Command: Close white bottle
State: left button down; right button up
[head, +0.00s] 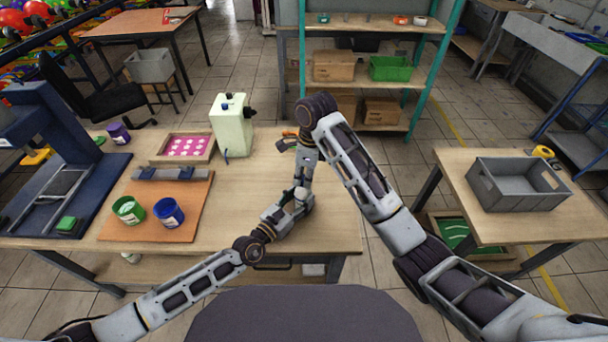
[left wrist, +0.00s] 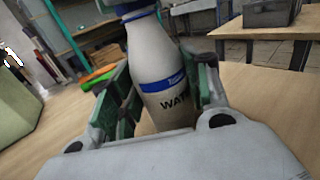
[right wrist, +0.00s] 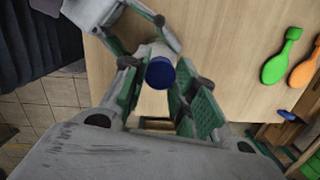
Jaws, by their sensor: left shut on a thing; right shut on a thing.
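A white bottle (left wrist: 158,72) with a blue band and black lettering stands roughly upright in the left wrist view. My left gripper (head: 300,196) is shut around the bottle's body. A blue cap (right wrist: 160,73) is at the bottle's top in the right wrist view, and its edge shows at the top of the left wrist view (left wrist: 134,7). My right gripper (head: 305,155) is above the left one, pointing down, with its fingers shut on the cap. I cannot tell whether the cap is threaded on tight. In the head view the grippers mostly hide the bottle.
A pale green machine (head: 231,125) stands behind on the left. An orange board (head: 150,226) holds a green paint pot (head: 128,210) and a blue one (head: 168,212). The table front is clear.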

jog(key=o, duration=0.6)
jog(key=shift+r, duration=2.25)
jog(key=shift+r, duration=0.1)
